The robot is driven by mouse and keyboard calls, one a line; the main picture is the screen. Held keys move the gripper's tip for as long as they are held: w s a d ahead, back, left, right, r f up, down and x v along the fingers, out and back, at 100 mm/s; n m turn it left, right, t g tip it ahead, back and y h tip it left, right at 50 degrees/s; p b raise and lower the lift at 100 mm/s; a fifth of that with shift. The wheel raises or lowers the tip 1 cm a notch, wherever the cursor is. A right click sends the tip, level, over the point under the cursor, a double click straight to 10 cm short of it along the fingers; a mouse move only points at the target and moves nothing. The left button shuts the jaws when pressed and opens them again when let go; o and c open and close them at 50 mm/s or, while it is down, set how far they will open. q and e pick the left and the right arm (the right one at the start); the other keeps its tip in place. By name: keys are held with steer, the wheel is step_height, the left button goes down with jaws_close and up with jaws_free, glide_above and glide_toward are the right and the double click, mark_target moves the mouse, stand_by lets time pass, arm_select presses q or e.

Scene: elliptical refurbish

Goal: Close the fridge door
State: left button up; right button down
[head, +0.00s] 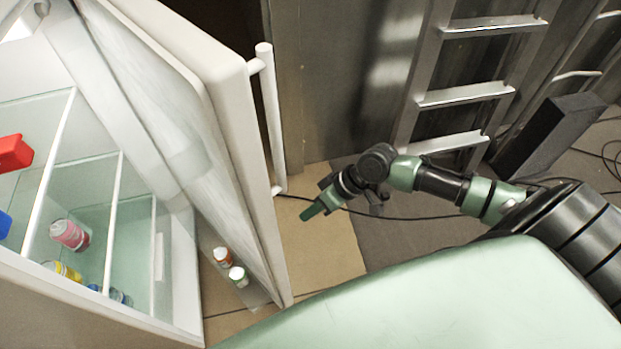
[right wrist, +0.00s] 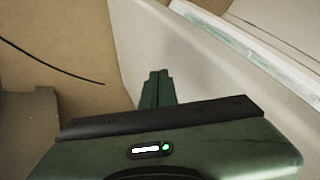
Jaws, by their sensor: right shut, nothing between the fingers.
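The white fridge door (head: 235,130) stands open on the left of the head view, with a long vertical handle (head: 271,120) on its outer face. The open fridge body (head: 185,270) is to its left. My right gripper (head: 312,211) is shut and empty, on the outer side of the door, to the right of the handle's lower end. In the right wrist view its closed fingers (right wrist: 157,88) point toward the pale door panel (right wrist: 190,60). I cannot tell whether they touch it. My left gripper is not in view.
Bottles and jars stand inside, including a pink jar (head: 70,235) and a white-capped bottle (head: 238,275) low by the door. A metal ladder (head: 465,97) leans at the back. A dark block (head: 550,135) stands at right. A cable (head: 400,215) crosses the floor.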

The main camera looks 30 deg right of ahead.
steer(key=a+f+p, duration=0.1)
steer(key=a+f, duration=0.4)
steer(key=a, duration=0.2)
steer(key=shift+w, duration=0.35)
steer(key=shift+a, duration=0.1)
